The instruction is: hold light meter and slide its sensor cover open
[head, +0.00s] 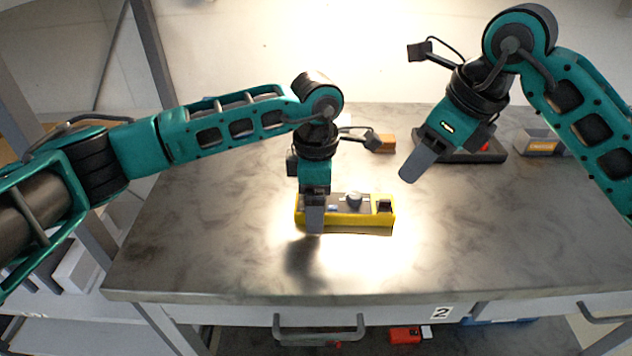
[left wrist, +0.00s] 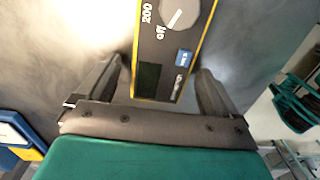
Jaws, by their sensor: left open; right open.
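The yellow-edged light meter (head: 350,222) lies flat on the grey table, with a round knob and a dark block at its right end. My left gripper (head: 314,222) is over the meter's left end, pointing down. Its open fingers (left wrist: 162,85) stand on either side of that end, with gaps visible. My right gripper (head: 412,172) is open and empty, raised to the right behind the meter. I cannot tell which part is the sensor cover.

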